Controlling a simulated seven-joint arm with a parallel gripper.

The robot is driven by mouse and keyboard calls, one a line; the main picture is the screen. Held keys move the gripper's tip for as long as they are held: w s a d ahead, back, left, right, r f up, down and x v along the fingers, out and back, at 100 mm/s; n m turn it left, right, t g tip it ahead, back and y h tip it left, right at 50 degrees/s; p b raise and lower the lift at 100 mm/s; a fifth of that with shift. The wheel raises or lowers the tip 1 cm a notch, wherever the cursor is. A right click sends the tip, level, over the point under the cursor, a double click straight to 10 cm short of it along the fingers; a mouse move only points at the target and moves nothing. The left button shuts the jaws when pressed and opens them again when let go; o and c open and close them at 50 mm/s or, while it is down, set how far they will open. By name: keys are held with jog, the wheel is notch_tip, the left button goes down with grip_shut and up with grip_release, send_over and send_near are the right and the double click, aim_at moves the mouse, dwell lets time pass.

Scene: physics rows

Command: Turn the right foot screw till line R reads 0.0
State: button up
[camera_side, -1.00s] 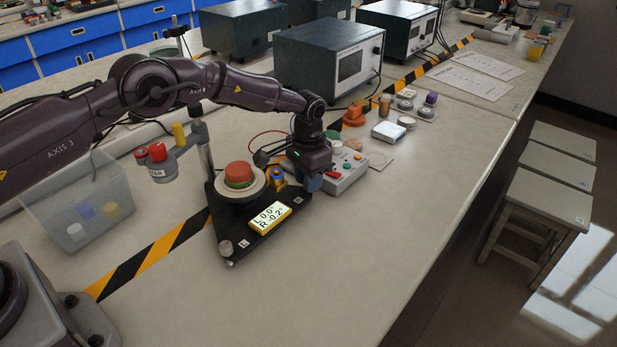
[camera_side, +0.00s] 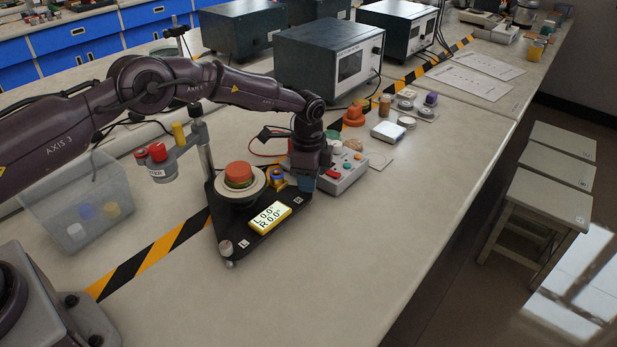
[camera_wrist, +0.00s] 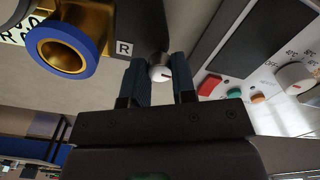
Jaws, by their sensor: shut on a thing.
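The black triangular base plate (camera_side: 228,222) lies on the bench with a red and green stack (camera_side: 238,174) on its round stage. Its yellow display (camera_side: 269,217) reads L 0.0 and R 0.0. My gripper (camera_side: 305,183) points down at the plate's right corner. In the wrist view my gripper (camera_wrist: 160,85) has its two blue fingers on either side of the right foot screw (camera_wrist: 160,73), a pale knob with a dark mark, beside the label R (camera_wrist: 124,48). The fingers are shut on it. In the side view the screw is hidden behind the gripper.
A grey control box (camera_side: 345,172) with coloured buttons stands close to the right of my gripper. A blue-rimmed brass ring (camera_wrist: 65,47) sits close by on the plate. A clear bin (camera_side: 78,205) is at left. The front bench is clear.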

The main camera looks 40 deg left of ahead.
jog(key=shift+m, duration=0.5)
jog(key=o, duration=0.9)
jog(key=shift+o, duration=0.2)
jog(key=shift+r, duration=0.1)
notch_tip(320, 180, up, 13)
